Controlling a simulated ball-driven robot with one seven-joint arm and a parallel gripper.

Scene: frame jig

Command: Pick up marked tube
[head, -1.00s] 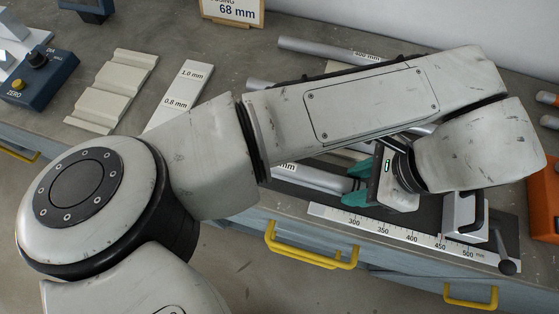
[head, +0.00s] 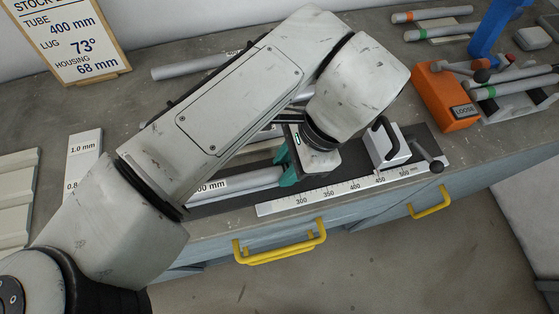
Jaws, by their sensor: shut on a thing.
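My gripper (head: 287,168) has teal fingers and is shut on a grey tube (head: 245,181), near the tube's right end. The tube has a white label ending in "00 mm"; my arm hides the label's first part and the tube's left part. The tube lies along the back of the white ruler (head: 340,190), to the left of the grey clamp block (head: 388,146). I cannot tell whether it touches the jig below. Another grey tube (head: 187,67) lies farther back, partly behind my arm.
A sign (head: 72,40) at the back left reads tube 400 mm, lug 73°, housing 68 mm. An orange box marked LOOSE (head: 448,97) and tubes with coloured bands (head: 430,14) are at the right. Yellow drawer handles (head: 280,245) stick out in front.

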